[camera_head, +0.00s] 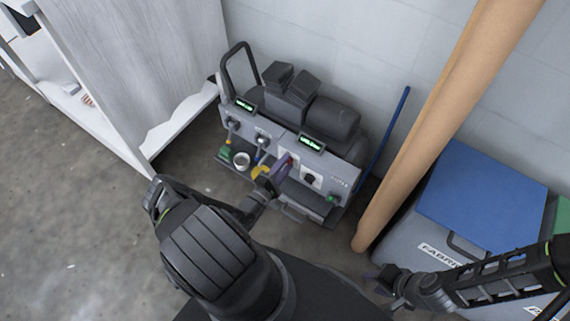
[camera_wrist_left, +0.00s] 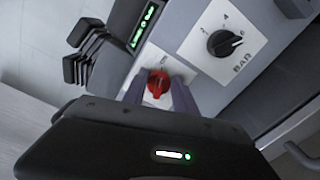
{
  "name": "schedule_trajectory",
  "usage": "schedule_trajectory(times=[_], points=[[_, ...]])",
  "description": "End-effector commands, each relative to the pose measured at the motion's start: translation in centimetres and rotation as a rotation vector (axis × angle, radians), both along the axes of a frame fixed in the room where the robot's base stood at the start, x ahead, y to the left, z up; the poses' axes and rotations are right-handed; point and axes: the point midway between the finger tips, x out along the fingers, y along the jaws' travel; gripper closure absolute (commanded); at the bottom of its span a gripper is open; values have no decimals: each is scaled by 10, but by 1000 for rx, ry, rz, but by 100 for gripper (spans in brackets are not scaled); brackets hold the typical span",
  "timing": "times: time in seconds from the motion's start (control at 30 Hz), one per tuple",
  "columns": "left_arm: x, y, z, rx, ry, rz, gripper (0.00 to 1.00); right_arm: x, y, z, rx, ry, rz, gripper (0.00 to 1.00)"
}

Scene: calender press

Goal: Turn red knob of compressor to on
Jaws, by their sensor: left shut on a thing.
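The compressor (camera_head: 270,130) is a grey unit with a black top, standing on the floor against the wall. Its red knob (camera_wrist_left: 158,83) sits on a white plate on the front panel. In the left wrist view my left gripper (camera_wrist_left: 160,92) has its two purple-grey fingers on either side of the red knob, shut on it. In the head view the left gripper (camera_head: 277,172) reaches the panel and mostly hides the knob; a bit of red shows at the fingertips. My right gripper (camera_head: 383,281) is at lower right, away from the compressor; its jaw opening is too small to tell.
A black BAR dial (camera_wrist_left: 224,43) and a lit green display (camera_wrist_left: 143,26) are beside the knob. A white cabinet (camera_head: 140,60) stands left. A brown roll (camera_head: 440,110) leans right of the compressor, near a blue-lidded bin (camera_head: 482,195). Open floor lies at left.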

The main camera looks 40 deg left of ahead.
Motion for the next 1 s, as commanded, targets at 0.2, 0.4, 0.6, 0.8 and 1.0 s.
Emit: schedule_trajectory(times=[0.2, 0.4, 0.6, 0.8, 1.0], points=[[0, 0, 0, 1, 1, -1, 100, 0, 0, 0, 0, 0, 0, 64], [0, 0, 0, 0, 1, -1, 52, 0, 0, 0, 0, 0, 0, 64], [0, 0, 0, -1, 0, 0, 45, 0, 0, 0, 0, 0, 0, 64], [-2, 0, 0, -1, 1, 0, 45, 0, 0, 0, 0, 0, 0, 64], [-22, 0, 1, -1, 1, 1, 45, 0, 0, 5, 0, 0, 0, 64]])
